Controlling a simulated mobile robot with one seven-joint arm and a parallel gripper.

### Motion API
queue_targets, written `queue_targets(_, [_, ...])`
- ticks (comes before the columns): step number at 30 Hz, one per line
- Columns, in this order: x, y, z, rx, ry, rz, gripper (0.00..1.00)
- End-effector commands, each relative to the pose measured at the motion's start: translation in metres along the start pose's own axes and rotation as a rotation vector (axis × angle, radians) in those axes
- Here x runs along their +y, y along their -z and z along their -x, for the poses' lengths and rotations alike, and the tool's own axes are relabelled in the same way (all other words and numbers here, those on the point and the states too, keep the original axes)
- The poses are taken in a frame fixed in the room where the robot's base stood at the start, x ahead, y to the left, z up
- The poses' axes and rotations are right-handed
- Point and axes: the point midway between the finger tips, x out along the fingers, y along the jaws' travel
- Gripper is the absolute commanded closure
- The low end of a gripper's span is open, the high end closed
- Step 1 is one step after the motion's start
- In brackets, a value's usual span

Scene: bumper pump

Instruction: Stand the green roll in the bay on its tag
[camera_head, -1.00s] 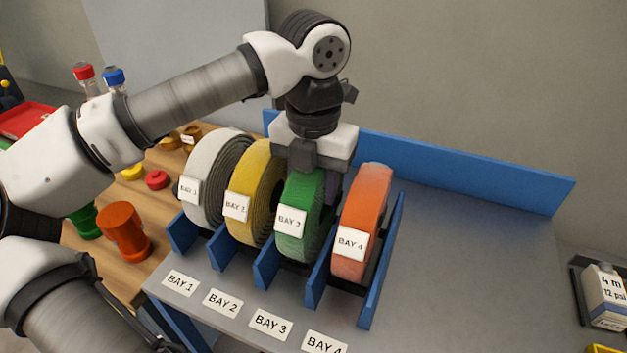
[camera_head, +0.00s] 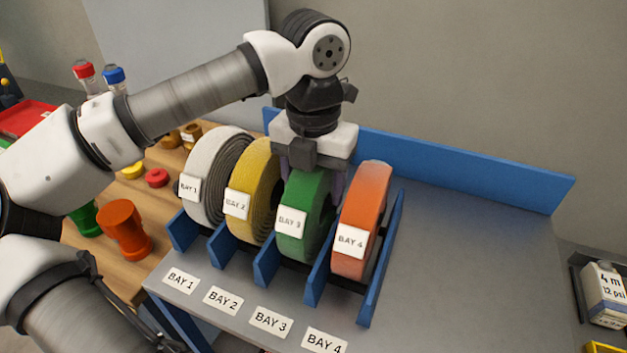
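The green roll (camera_head: 298,230) carries a tag reading BAY 3 and stands upright in the rack slot behind the BAY 3 label (camera_head: 271,322), between two blue dividers. My gripper (camera_head: 312,178) is directly above and behind its top, pointing down. The blue rack (camera_head: 265,268) also holds a white-grey roll (camera_head: 210,190) tagged BAY 1, a yellow roll (camera_head: 245,222) tagged BAY 2 and an orange roll (camera_head: 355,258) tagged BAY 4.
The yellow and orange rolls stand close on either side of the green one. A blue rail (camera_head: 470,180) runs along the back of the grey table (camera_head: 480,270), which is clear on the right. An orange cup-like piece (camera_head: 122,232) stands on the wooden bench at left.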

Motion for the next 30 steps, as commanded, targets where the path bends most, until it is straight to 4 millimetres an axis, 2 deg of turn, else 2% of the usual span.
queue_targets(12, [0.000, -0.001, 0.084, -0.004, -0.002, 0.002, 0.38])
queue_targets(16, [0.000, -0.001, 0.104, -0.003, -0.001, 0.001, 0.38])
queue_targets(21, [0.000, 0.000, 0.117, -0.002, -0.001, -0.001, 0.38])
queue_targets(30, [0.000, 0.000, 0.119, -0.001, 0.000, -0.001, 0.38])
